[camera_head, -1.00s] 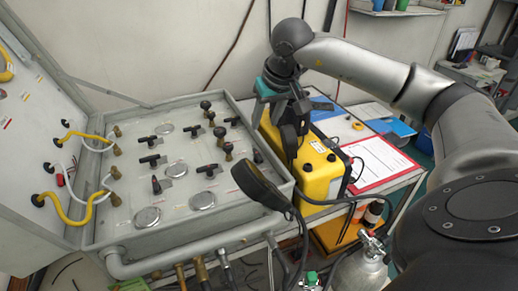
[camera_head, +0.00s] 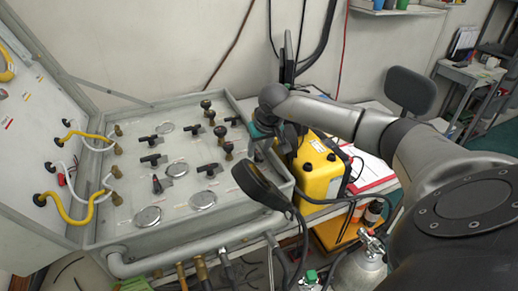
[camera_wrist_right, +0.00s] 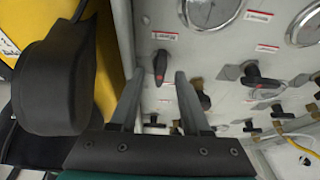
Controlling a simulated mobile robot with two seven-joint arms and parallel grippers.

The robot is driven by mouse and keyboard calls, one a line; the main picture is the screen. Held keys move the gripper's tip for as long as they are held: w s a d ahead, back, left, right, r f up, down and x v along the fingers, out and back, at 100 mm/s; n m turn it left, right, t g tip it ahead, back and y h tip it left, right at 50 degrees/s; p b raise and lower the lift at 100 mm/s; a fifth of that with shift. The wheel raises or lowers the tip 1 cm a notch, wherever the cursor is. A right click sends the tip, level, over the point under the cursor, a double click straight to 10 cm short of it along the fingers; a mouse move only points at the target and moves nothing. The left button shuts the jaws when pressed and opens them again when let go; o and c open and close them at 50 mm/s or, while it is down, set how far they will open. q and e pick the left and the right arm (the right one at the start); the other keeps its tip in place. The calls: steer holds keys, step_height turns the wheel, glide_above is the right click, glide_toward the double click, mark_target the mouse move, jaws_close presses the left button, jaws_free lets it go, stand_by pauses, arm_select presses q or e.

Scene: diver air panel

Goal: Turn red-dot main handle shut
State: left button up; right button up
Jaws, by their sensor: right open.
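A black lever handle (camera_wrist_right: 160,64) with a small reddish mark stands on the grey valve panel (camera_wrist_right: 225,52), near its right edge. In the right wrist view it shows between the fingertips of my right gripper (camera_wrist_right: 159,82). The fingers are apart and no contact shows; the depth gap is hard to judge. In the head view my right gripper (camera_head: 254,147) is over the panel's right side, and it and the arm hide part of that edge. Another dark handle (camera_head: 158,184) with a reddish tint stands left of centre. My left gripper is not in view.
Other black handles, brass-based knobs (camera_head: 207,106) and round gauges (camera_head: 203,200) crowd the panel. A black lamp-like head (camera_head: 258,183) on a cable is close in front of the gripper. A yellow case (camera_head: 318,172) stands right of the panel. Yellow hoses (camera_head: 68,218) are at left.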

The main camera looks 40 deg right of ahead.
steer(key=shift+f, duration=0.2)
jaws_close()
stand_by(0.3)
